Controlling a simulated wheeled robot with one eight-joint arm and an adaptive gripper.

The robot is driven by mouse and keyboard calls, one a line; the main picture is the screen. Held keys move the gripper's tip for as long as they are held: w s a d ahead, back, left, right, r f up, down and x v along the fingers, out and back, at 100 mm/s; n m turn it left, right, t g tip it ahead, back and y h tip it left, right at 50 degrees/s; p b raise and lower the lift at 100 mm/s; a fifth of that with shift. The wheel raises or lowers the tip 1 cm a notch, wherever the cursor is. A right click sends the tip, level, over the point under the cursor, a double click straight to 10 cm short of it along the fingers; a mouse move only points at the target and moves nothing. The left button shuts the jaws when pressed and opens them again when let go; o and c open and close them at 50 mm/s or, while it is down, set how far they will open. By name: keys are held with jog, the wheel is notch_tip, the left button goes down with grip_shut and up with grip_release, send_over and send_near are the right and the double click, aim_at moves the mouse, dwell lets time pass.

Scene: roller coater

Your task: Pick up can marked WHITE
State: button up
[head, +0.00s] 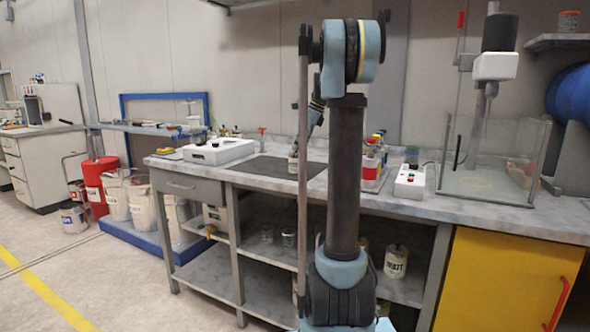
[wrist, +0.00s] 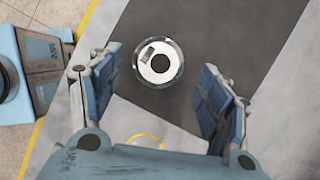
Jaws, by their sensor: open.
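A round can (wrist: 158,63) shows from above in the wrist view, with a pale lid, a dark round centre and a small label. My gripper (wrist: 162,68) is open, with one finger to each side of the can and a gap on both sides. My arm partly hides this area, and the fingers are hard to make out there.
A white tray-like box (head: 218,151) lies left of the mat. Red containers (head: 373,160), a white control box (head: 410,182) and a glass tank (head: 490,165) stand to the right. A marked can (head: 396,262) sits on the shelf below. A yellow ring (wrist: 147,139) shows near my gripper.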

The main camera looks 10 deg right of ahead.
aim_at(296, 158)
jog(key=shift+x, duration=3.15)
jog(key=shift+d, duration=0.2)
jog(key=shift+s, duration=0.1)
jog(key=c, duration=1.3)
